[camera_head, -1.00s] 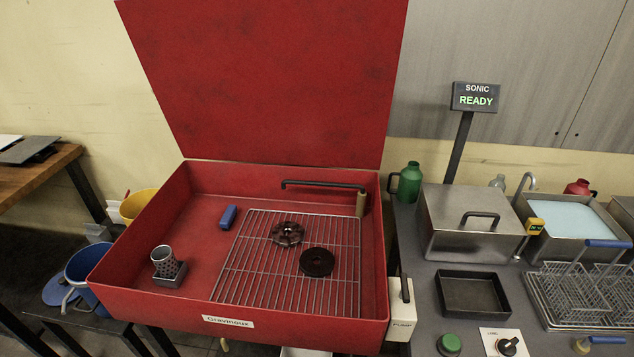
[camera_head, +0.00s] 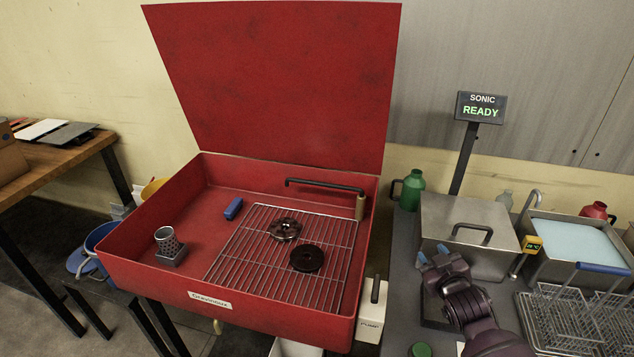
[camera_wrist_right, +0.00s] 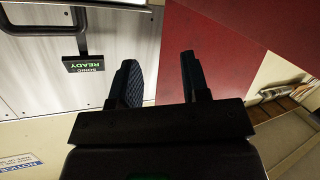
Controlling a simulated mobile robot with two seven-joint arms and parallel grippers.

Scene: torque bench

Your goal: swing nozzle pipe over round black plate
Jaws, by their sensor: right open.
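The nozzle pipe (camera_head: 325,186) is a thin dark pipe along the back right inside the red wash basin, with a tan upright sleeve (camera_head: 360,207) at its right end. Its free end points left, behind the wire rack. The round black plate (camera_head: 307,258) lies flat on the rack, in front of the pipe and apart from it. My right gripper (camera_head: 432,257) is open and empty, outside the basin to its right, in front of the steel lidded box. Its two fingers also show apart in the right wrist view (camera_wrist_right: 160,78). My left gripper is not in view.
The red basin (camera_head: 150,283) has a raised red lid (camera_head: 280,80) behind. A second dark disc (camera_head: 285,229), a blue block (camera_head: 233,209) and a mesh cup (camera_head: 168,243) are inside. The steel box (camera_head: 460,215) and green jug (camera_head: 412,190) stand right of the basin.

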